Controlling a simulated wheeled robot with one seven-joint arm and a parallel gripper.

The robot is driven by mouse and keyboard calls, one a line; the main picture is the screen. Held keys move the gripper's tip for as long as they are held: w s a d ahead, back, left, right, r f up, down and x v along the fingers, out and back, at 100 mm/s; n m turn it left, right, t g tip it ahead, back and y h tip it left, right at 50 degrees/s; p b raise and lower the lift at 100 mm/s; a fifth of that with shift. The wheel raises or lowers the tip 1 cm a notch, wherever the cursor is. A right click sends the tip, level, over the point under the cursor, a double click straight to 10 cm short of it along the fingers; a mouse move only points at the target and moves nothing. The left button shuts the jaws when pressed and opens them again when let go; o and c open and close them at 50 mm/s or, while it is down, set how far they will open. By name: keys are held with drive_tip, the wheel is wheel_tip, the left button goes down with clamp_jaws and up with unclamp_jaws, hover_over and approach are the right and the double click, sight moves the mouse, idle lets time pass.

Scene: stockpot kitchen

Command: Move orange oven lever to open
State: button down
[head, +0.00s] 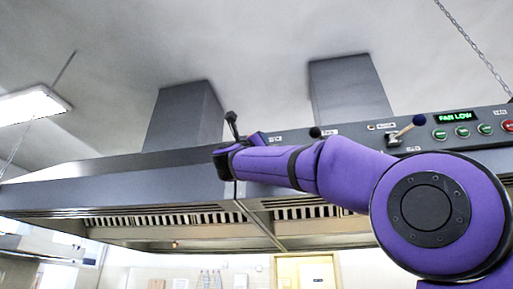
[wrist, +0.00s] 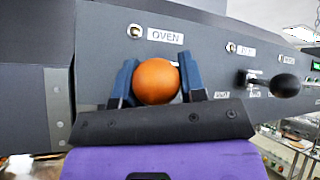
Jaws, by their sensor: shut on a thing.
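The orange ball knob of the oven lever (wrist: 156,81) shows in the wrist view, below a white label reading OVEN (wrist: 165,36). My gripper (wrist: 157,84) has its two blue fingers on either side of the knob and is shut on it. The lever's shaft and its slot are hidden behind the knob and my gripper. In the head view my purple arm reaches up to the hood panel, and the orange knob is hidden there behind my wrist.
A black-knobbed lever (wrist: 285,85) sits to the right on the same panel. In the head view a blue-knobbed lever (head: 418,120), a green FAN LOW display (head: 455,117) and several buttons line the panel's right. The hood's lower edge runs beneath the arm.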

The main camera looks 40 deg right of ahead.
drive_tip(key=s+d+n+t+y, duration=0.5)
drive_tip(key=n+t+y, duration=0.3)
drive_tip(key=t+y, duration=0.5)
drive_tip(key=shift+s+n+t, duration=0.3)
drive_tip(key=shift+s+t, duration=0.2)
drive_tip(key=shift+t, duration=0.2)
drive_tip(key=c, duration=0.7)
unclamp_jaws()
drive_tip(key=shift+y, duration=0.3)
drive_tip(key=v, duration=1)
drive_tip(key=shift+s+a+f, duration=0.1)
drive_tip(key=shift+s+f, duration=0.15)
drive_tip(key=shift+f, duration=0.05)
